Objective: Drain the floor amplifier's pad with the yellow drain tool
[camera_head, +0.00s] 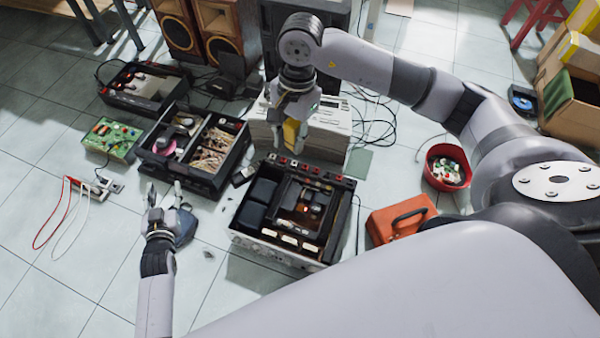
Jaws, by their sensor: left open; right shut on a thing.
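The floor amplifier (277,252) stands open on the tiles in the middle, with dark blocks at its left and a brown board inside. My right gripper (291,122) is shut on the yellow drain tool (291,132) and holds it above the amplifier's back edge. The tool's lower end is hard to make out, and I cannot tell whether it touches anything. The pad is too small to pick out. My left gripper (165,200) is open and empty, left of the amplifier, near a dark blue object (186,226) on the floor.
A black parts box (240,160) and a green board (112,140) lie left. A white device (335,118) stands behind the amplifier. A red bowl (447,183) and an orange case (380,226) lie right. Red and white leads (66,215) cross the left floor. The front left floor is clear.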

